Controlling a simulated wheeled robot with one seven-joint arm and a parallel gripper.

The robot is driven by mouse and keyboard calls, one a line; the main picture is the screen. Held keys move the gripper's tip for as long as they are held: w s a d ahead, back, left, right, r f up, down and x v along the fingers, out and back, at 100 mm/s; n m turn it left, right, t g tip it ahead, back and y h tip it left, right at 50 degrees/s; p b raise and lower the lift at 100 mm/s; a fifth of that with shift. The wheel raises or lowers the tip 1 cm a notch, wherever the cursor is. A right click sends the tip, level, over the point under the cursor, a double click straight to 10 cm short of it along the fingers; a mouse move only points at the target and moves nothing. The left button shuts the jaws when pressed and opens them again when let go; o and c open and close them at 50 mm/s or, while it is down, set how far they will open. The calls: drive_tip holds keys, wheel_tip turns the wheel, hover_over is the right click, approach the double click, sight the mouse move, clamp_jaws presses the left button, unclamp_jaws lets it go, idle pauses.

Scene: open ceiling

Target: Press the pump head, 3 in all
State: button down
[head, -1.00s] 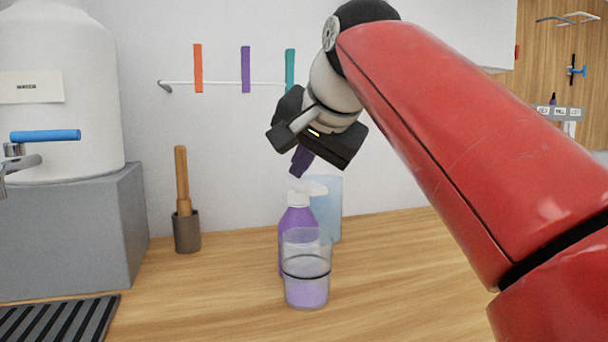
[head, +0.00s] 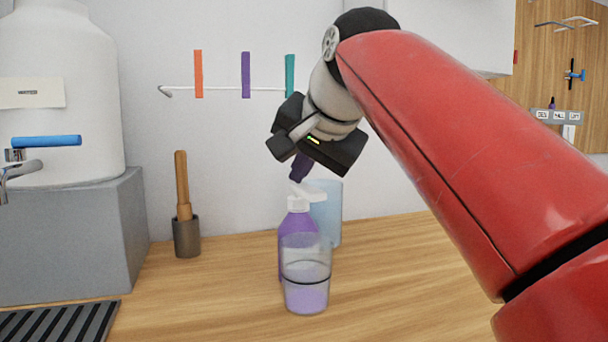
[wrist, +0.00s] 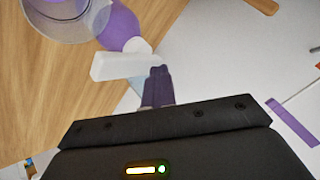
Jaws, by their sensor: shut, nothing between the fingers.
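A purple pump bottle (head: 290,250) stands on the wooden counter, with a white pump head (head: 312,193) on top. A clear cup (head: 305,262) with a dark band stands in front of it, with pale purple liquid in its lower part. My gripper (head: 301,168) is shut and empty, pointing down just above the pump head. In the wrist view, the dark purple fingers (wrist: 158,88) overlap one end of the white pump head (wrist: 125,66). I cannot tell whether they touch it. The cup's rim (wrist: 97,22) and the bottle (wrist: 122,25) also show there.
A pale blue container (head: 331,210) stands close behind the bottle. A grey mortar with wooden pestle (head: 186,235) stands to the left. A water tank (head: 60,120) on a grey block is at the far left, above a slotted tray (head: 60,322). The counter's front right is clear.

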sight(300, 184)
drive_tip(key=r+p, duration=0.1)
drive_tip(key=p, duration=0.1)
drive_tip(key=shift+w+a+g+p, duration=0.1)
drive_tip(key=shift+w+g+p, duration=0.2)
drive_tip(key=shift+w+p, duration=0.1)
drive_tip(key=shift+s+r+p, duration=0.1)
drive_tip(key=shift+r+p, duration=0.75)
drive_tip(key=shift+r, duration=0.75)
idle(0.9)
